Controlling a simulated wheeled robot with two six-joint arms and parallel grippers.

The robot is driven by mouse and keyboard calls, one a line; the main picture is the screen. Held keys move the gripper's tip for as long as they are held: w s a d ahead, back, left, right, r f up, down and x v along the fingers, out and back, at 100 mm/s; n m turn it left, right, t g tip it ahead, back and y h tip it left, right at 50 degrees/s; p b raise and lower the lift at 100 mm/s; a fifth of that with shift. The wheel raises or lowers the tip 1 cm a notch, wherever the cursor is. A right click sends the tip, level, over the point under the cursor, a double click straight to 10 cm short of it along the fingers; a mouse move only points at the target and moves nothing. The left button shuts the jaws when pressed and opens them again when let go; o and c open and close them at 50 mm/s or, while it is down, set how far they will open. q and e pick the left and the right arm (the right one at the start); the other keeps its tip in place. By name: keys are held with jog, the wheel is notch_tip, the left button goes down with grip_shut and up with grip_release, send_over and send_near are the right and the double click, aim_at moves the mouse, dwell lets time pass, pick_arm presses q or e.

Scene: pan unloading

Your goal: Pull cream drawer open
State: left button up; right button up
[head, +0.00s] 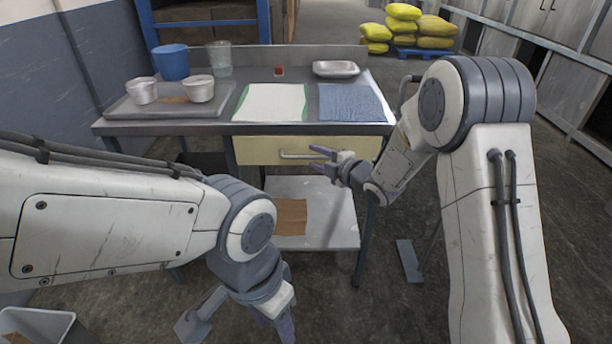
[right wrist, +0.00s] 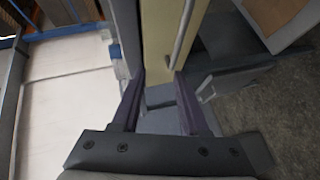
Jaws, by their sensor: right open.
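The cream drawer (head: 258,151) sits under the worktable's top and looks shut, its front about level with the table edge. Its pale bar handle (head: 297,156) runs across the front. My right gripper (head: 317,160) is open and empty, its purple fingers close to the handle's right end in the head view. In the right wrist view the drawer front (right wrist: 160,40) and handle (right wrist: 184,35) lie beyond the open fingers (right wrist: 159,85); the handle lines up near the right finger. I cannot tell whether they touch. My left gripper (head: 284,322) hangs low, pointing down, its jaw opening unclear.
A lower shelf (head: 335,215) lies beneath the drawer.

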aim_at(306, 158)
jog(key=d+f+n+t+y+b, duration=0.1)
jog(key=d+f+n+y+b, duration=0.35)
jog(key=f+n, duration=0.2)
jog(key=shift+m+y, duration=0.35)
jog(key=x, duration=1)
jog(key=shift+w+a+r+p, duration=0.1)
jog(key=shift+w+p, duration=0.15)
jog(key=shift+p, duration=0.15)
pick_arm(q)
notch_tip(306, 158, down, 6)
jog(key=shift+r, duration=0.2)
pick_arm(e)
grip_shut()
